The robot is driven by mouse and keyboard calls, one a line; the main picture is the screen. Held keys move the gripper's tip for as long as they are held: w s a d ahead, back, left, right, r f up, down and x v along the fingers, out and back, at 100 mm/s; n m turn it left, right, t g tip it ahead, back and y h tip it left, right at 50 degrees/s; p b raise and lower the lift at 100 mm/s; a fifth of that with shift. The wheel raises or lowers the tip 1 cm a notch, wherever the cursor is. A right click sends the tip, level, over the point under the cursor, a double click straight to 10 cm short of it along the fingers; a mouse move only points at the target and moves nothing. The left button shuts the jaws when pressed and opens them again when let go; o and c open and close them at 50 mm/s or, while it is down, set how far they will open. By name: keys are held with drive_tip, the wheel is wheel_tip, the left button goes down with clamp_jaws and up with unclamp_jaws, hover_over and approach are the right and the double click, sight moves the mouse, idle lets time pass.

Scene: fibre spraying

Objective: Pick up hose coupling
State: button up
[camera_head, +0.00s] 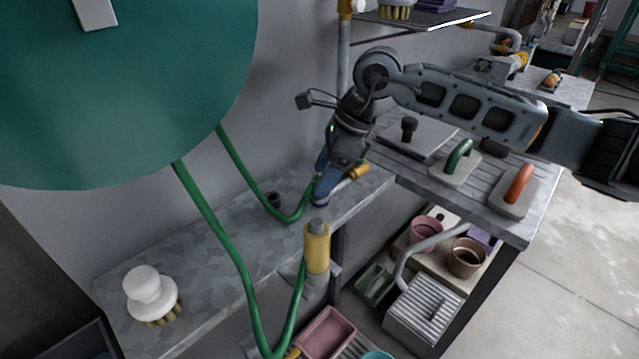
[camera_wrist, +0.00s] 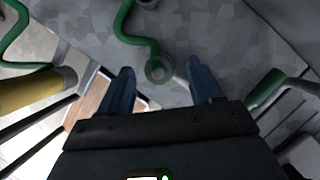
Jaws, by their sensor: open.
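A green hose (camera_head: 238,158) runs from the large green reel down to the grey speckled shelf, where its end lies by my gripper. In the wrist view this hose (camera_wrist: 128,25) ends in a round green ring-like end (camera_wrist: 160,69), which I take for the hose coupling; its details are small and dark. My gripper (camera_head: 322,186) is low over the shelf, with blue fingers pointing down. In the wrist view its fingers (camera_wrist: 162,70) are apart, one on each side of the ring end. I cannot tell whether either touches it. In the head view the fingers partly hide the coupling.
A yellow upright cylinder (camera_head: 316,248) with another green hose stands at the shelf's front edge. A small dark cup (camera_head: 273,200) is left of my gripper. A white-knobbed brush (camera_head: 149,295) sits at the shelf's left. A slatted table (camera_head: 505,222) with handled tools stands right.

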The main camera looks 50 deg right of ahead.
drive_tip(key=shift+x, duration=1.25)
drive_tip(key=shift+c, duration=0.4)
drive_tip(key=c, duration=1)
drive_tip(key=shift+c, duration=0.4)
drive_tip(key=shift+r, duration=0.1)
